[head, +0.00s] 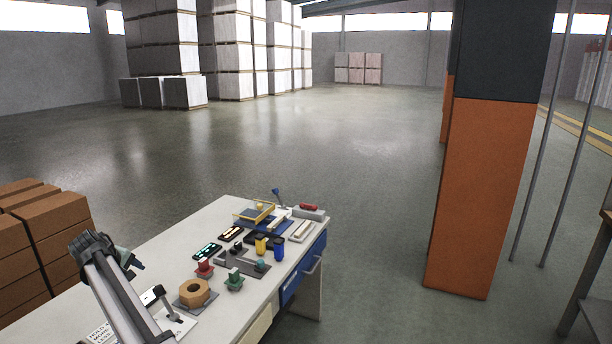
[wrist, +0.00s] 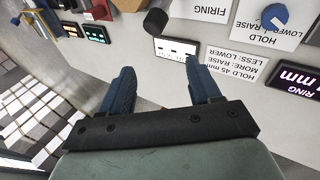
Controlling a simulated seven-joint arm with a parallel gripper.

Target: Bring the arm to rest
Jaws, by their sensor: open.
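My gripper (head: 137,265) is above the near left part of the white workbench (head: 150,255) in the head view, at the end of my raised arm. In the wrist view my gripper (wrist: 160,70) has its two blue fingers spread well apart, with nothing between them. The bench top and a small white-screened device (wrist: 176,49) lie beyond the fingertips. The fingers appear clear of the bench and of the things on it.
A tan hexagonal block (head: 195,292), a red knob piece (head: 204,267) and a green one (head: 235,279) stand on the bench. A blue dial (wrist: 273,16) and printed labels (wrist: 228,66) lie nearby.

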